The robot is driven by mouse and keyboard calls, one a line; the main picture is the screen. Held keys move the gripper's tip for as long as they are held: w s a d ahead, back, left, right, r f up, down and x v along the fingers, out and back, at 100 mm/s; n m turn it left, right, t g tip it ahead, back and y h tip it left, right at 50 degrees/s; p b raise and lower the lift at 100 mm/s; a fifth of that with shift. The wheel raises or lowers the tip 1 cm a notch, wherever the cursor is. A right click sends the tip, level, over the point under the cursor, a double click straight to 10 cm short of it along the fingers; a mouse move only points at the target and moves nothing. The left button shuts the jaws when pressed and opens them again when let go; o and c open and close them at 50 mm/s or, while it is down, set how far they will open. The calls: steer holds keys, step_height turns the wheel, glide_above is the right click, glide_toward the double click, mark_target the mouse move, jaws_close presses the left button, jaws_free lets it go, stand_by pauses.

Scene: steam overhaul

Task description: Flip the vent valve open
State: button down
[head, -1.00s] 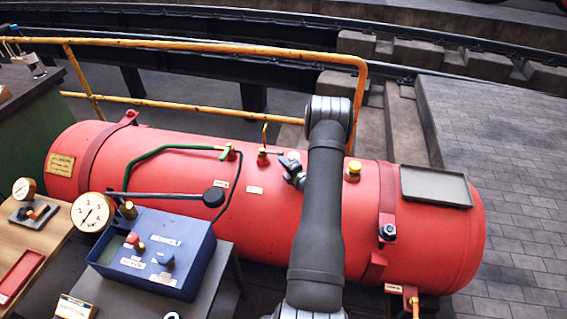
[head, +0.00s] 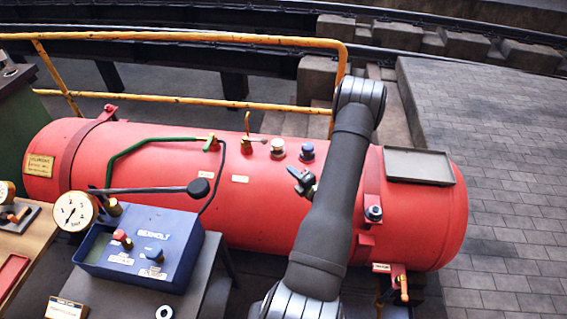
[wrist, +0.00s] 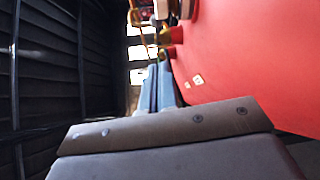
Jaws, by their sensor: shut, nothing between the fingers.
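A valve with an upright yellow lever (head: 247,124) stands on top of the red boiler (head: 120,165), left of two capped fittings. I take it for the vent valve, but cannot read its label. Its lever points up. My gripper (head: 293,174) is shut and empty in front of the boiler's upper side, to the right of this valve and apart from it. In the wrist view, the gripper's blue-grey fingers (wrist: 162,75) lie together and point along the boiler towards blurred fittings at the top. The valve cannot be made out clearly there.
A brass-capped fitting (head: 278,147) and a blue-capped one (head: 307,151) stand right of the valve. A yellow railing (head: 190,39) runs behind. A blue box (head: 140,245) with a pressure gauge (head: 75,211) stands in front.

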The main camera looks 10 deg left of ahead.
steer(key=shift+v, duration=0.9)
glide_toward(255, 140)
steer(key=w, duration=0.1)
steer(key=w+a+f, duration=0.1)
steer(key=w, duration=0.1)
steer(key=shift+f, duration=0.2)
steer(key=shift+d, duration=0.15)
